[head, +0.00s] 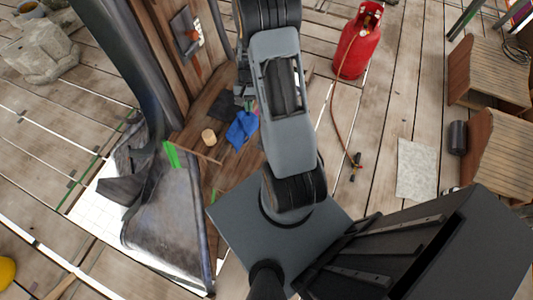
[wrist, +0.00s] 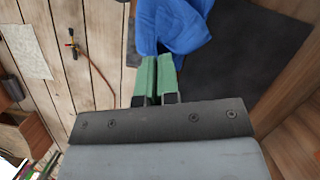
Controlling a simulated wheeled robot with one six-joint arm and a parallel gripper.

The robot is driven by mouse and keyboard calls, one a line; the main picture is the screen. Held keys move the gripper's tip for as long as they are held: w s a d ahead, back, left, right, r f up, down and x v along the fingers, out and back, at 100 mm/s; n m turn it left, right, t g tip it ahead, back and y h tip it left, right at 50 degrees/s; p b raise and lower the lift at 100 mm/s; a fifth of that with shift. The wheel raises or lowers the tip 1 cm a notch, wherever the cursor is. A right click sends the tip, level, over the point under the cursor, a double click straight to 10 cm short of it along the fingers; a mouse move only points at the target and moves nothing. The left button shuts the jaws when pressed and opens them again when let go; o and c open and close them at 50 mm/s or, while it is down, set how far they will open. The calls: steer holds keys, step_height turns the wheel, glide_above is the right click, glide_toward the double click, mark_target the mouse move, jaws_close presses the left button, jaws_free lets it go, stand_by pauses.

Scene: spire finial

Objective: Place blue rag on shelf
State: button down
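The blue rag (head: 242,130) shows in the head view just left of my arm, over brown boards next to a dark flat piece. In the wrist view the rag (wrist: 172,24) is crumpled at the tips of my gripper (wrist: 157,60). Its two green fingers are close together with a narrow gap, and they appear closed on the rag's near edge. Brown wooden boards (head: 208,165) form a recess left of my arm; I cannot tell which surface is the shelf.
A dark flat panel (wrist: 262,62) lies beyond the rag. A small wooden cylinder (head: 208,136) and a green-headed tool (head: 172,154) are near the recess. A red gas cylinder (head: 358,42) with a hose stands right. Wooden crates (head: 490,72) are at far right. Open plank floor lies between.

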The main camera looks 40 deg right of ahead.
steer(key=s+d+f+m+b, duration=0.1)
steer(key=d+f+m+b, duration=0.1)
steer(key=f+b, duration=0.2)
steer(key=s+d+f+m+y+b, duration=0.1)
steer(key=f+b, duration=0.4)
steer(key=f, duration=0.6)
steer(key=shift+s+d+m+t, duration=0.3)
steer(key=shift+s+d+m, duration=0.35)
steer(key=shift+d, duration=0.5)
steer(key=d+r+m+t+h, duration=0.1)
steer(key=d+m+t, duration=0.2)
steer(key=d+m, duration=0.55)
steer(key=d+r+m+t, duration=0.2)
steer(key=d+m, duration=0.5)
steer(key=m, duration=0.2)
glide_toward(250, 164)
steer(key=x, duration=0.5)
steer(key=shift+a+f, duration=0.1)
steer(key=shift+f, duration=0.1)
